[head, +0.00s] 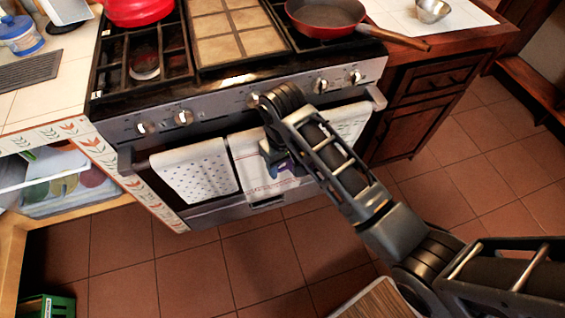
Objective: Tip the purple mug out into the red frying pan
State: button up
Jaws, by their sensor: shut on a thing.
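The red frying pan (326,16) sits on the right side of the stove, its wooden handle reaching right past the stove edge over the counter. Its dark inside looks empty, though its far edge is cut off by the frame. My gripper (273,156) is in front of the oven door, below the stovetop and lower left of the pan. It is shut on the purple mug (289,167), of which only a small dark purple part shows. The arm and gripper hide most of the mug, so I cannot tell its tilt or contents.
A red pot (137,10) stands on the stove's left side. Towels (196,170) hang on the oven rail, close to my gripper. Stove knobs (321,86) jut from the front. A metal bowl (432,10) stands on the right counter. The tiled floor ahead is mostly clear.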

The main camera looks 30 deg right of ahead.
notch_tip(320, 180, up, 7)
jog(key=p, duration=0.6)
jog(key=shift+f, duration=0.2)
jog(key=shift+f+b, duration=0.35)
jog(key=shift+b, duration=0.05)
